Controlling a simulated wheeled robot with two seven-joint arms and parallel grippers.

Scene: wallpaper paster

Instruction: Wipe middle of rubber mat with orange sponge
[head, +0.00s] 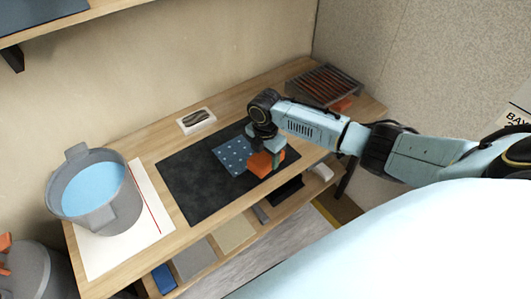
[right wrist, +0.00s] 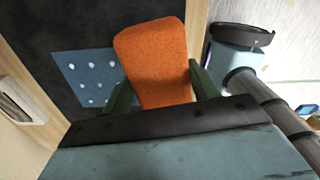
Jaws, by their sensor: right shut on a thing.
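The orange sponge (head: 262,163) is held by my right gripper (head: 270,152), over the right part of the black rubber mat (head: 195,186). In the right wrist view the sponge (right wrist: 155,62) sits between the two green fingers of the right gripper (right wrist: 158,85), which are shut on it. I cannot tell whether the sponge touches the mat. A blue sheet with white dots (head: 233,156) lies on the mat just left of the sponge. It also shows in the right wrist view (right wrist: 88,76). My left gripper is not in view.
A grey bucket of blue water (head: 122,205) stands on a white sheet (head: 150,224) at the left. A small white tray (head: 197,121) lies behind the mat. A slatted rack (head: 324,86) stands at the far right end. Shelf compartments run below the front edge.

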